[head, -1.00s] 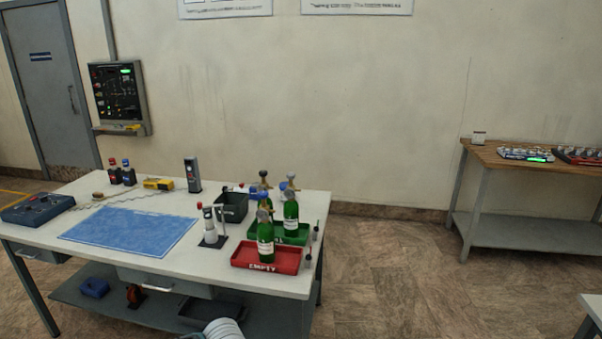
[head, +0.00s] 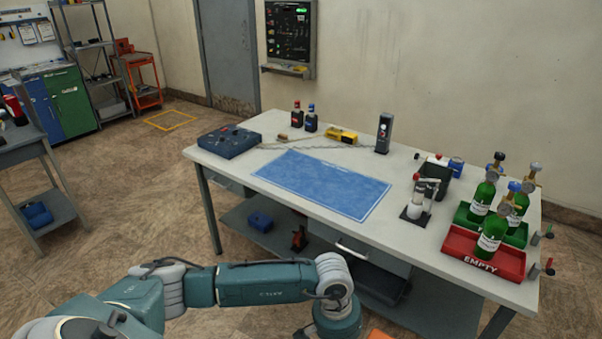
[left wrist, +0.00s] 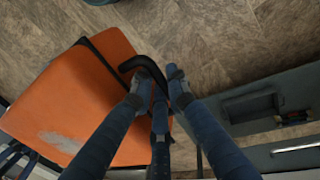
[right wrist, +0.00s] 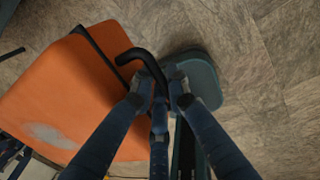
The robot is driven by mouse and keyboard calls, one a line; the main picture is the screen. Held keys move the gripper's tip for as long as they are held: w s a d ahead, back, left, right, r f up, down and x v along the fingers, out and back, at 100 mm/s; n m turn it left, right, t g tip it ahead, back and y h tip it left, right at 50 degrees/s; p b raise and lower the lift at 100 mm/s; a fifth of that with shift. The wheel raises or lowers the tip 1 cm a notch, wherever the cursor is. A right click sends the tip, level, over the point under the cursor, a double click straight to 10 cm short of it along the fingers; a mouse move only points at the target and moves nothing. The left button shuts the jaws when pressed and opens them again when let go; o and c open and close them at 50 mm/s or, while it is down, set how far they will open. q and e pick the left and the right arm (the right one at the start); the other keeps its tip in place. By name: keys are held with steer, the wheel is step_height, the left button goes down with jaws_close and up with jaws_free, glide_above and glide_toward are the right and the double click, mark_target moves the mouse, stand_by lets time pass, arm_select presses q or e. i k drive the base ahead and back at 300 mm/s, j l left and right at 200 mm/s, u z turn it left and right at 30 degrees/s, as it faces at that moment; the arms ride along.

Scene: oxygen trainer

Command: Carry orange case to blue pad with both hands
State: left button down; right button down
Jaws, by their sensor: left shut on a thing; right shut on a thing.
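The orange case (head: 380,334) shows only as a small patch at the bottom edge of the head view. In the left wrist view the case (left wrist: 60,115) lies at the left, and my left gripper (left wrist: 162,82) is shut on a black handle (left wrist: 138,62) at its side. In the right wrist view my right gripper (right wrist: 160,82) is shut on another black handle (right wrist: 135,55) of the case (right wrist: 55,110). The blue pad (head: 322,184) lies flat and empty on the white table. My left arm crosses the bottom of the head view; its fingers are hidden there.
A lower shelf (head: 240,229) is below. Floor is open left of the table.

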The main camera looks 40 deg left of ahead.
mark_target(318, 181)
steer(key=j, duration=0.6)
steer(key=i+j, duration=0.1)
steer(key=j, duration=0.55)
steer(key=i+j, duration=0.1)
steer(key=j, duration=0.5)
